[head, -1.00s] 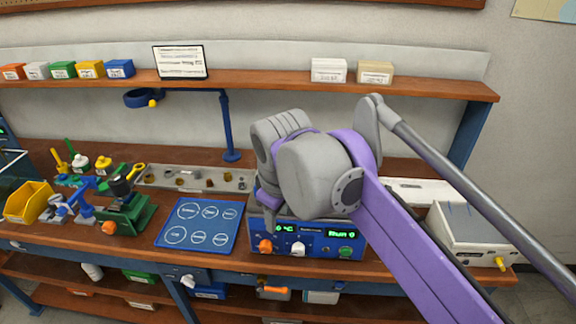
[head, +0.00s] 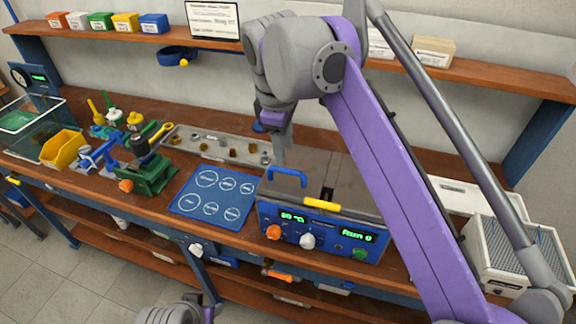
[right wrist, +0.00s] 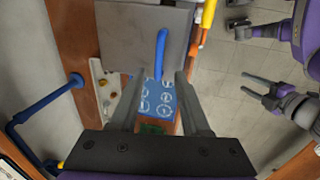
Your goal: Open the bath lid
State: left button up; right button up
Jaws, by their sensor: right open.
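The bath (head: 318,235) is a blue box with knobs and green displays on its front. Its grey lid (head: 345,180) lies flat and looks shut; the lid also shows in the right wrist view (right wrist: 128,42). A blue handle (head: 289,172) arches up at the lid's left side; it also shows in the right wrist view (right wrist: 161,50). My right gripper (head: 280,158) points down above the lid near this handle. In the right wrist view its fingers (right wrist: 154,95) are apart and empty, with the handle beyond them. My left gripper (right wrist: 252,86) hangs over the floor, fingers apart, empty.
A yellow bar (head: 308,203) runs along the bath's front top edge. A blue mat (head: 214,192) with white circles lies left of the bath, with a parts tray (head: 215,145) behind. A shelf (head: 480,70) runs above the bench. White boxes (head: 515,250) stand right.

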aim_at(288, 170)
jog(key=f, duration=0.4)
jog(key=w+f, duration=0.1)
jog(key=f, duration=0.1)
jog(key=shift+w+d+b, duration=0.1)
jog(key=shift+d+b, duration=0.15)
jog(key=shift+b, duration=0.15)
jog(key=shift+c, duration=0.4)
grip_shut()
dwell(0.6)
